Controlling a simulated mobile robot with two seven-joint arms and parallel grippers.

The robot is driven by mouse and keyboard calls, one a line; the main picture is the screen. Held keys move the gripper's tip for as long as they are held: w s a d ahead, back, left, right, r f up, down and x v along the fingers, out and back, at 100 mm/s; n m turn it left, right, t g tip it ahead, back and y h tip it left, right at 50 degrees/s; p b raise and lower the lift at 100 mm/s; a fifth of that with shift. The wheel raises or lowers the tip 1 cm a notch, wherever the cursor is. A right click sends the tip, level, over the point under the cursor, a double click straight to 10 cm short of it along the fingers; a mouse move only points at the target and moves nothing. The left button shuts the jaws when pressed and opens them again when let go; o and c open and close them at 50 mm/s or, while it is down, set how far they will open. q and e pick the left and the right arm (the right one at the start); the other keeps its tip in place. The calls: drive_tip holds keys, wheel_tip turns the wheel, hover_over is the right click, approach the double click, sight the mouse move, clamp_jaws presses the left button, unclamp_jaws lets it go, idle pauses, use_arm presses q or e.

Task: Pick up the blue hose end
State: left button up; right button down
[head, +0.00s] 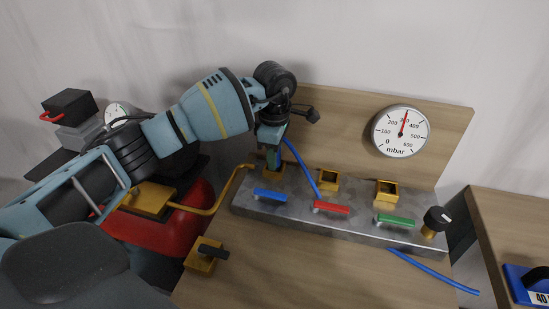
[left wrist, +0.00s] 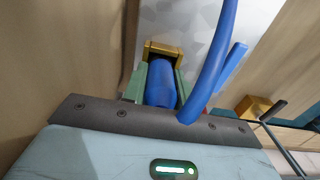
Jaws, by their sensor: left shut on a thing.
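My left gripper (head: 273,160) reaches down at the left end of the grey metal block (head: 345,232). In the left wrist view its green fingers are shut on the blue hose end (left wrist: 161,84). A brass square socket (left wrist: 164,48) lies just beyond the hose end; I cannot tell whether they touch. The blue hose (head: 300,166) runs from the gripper down to the right, behind the red lever, and curves up in the left wrist view (left wrist: 212,62). My right gripper is not in view.
Blue (head: 270,195), red (head: 331,207) and green (head: 396,221) levers line the block, with brass sockets (head: 329,180) behind. A pressure gauge (head: 401,132) is on the backboard. A black knob (head: 437,219) stands at right. Another blue hose length (head: 435,272) lies in front.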

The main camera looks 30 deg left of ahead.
use_arm(q)
drive_tip(key=shift+r, duration=0.1)
drive_tip(key=shift+r, duration=1.6)
drive_tip(key=s+d, duration=0.2)
drive_tip(key=s, duration=0.5)
drive_tip(key=s+d+r, duration=0.1)
drive_tip(key=s+d, duration=0.2)
drive_tip(key=s, duration=0.5)
drive_tip(key=shift+d+r+b, duration=0.3)
drive_tip(key=shift+b, duration=0.05)
